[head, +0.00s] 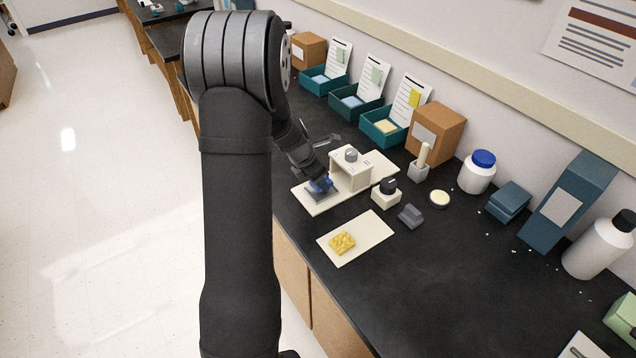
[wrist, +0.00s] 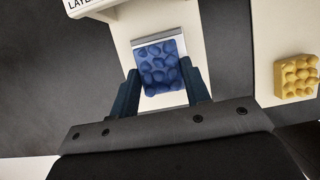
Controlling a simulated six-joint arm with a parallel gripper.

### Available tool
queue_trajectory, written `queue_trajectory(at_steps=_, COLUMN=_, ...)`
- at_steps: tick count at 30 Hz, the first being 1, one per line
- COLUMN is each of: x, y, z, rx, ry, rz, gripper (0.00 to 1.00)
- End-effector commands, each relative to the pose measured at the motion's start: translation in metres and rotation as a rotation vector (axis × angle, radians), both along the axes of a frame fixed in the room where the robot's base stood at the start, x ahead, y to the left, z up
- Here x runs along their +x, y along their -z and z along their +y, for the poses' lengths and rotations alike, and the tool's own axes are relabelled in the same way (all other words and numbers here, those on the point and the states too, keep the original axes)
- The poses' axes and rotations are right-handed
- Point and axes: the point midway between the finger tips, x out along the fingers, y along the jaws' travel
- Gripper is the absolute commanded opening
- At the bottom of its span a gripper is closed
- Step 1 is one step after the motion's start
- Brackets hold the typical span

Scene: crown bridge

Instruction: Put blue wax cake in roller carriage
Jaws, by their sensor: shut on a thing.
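The blue wax cake (wrist: 159,68) is a block with a bumpy top, seen between my fingers in the wrist view. In the head view the blue wax cake (head: 320,184) shows partly behind my gripper. It sits over the grey roller carriage (head: 322,196), a flat plate on the cream base; the carriage's grey edge (wrist: 157,38) shows beyond the cake in the wrist view. My gripper (wrist: 160,88) is shut on the blue cake from both sides. I cannot tell whether the cake rests on the carriage or hangs just above it.
A cream bridge (head: 351,172) with a knob stands just beyond the carriage. A yellow wax cake (head: 342,243) lies on a cream mat (head: 366,228) nearer the front. A black-knobbed block (head: 386,194) and a grey block (head: 411,216) stand nearby. Teal bins (head: 385,128) line the back.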

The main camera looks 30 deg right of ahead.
Motion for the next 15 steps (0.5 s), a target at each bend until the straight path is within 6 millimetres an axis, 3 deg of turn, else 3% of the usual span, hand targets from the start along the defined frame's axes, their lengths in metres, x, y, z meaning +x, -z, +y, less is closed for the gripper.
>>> queue_trajectory(at_steps=3, x=0.0, y=0.017, z=0.0, rx=0.001, ry=-0.001, rz=0.001, gripper=0.19)
queue_trajectory(at_steps=14, x=0.0, y=0.021, z=0.0, rx=0.0, ry=0.0, rz=-0.001, gripper=0.19)
queue_trajectory(at_steps=15, x=0.0, y=0.021, z=0.0, rx=0.0, ry=0.0, rz=-0.001, gripper=0.45)
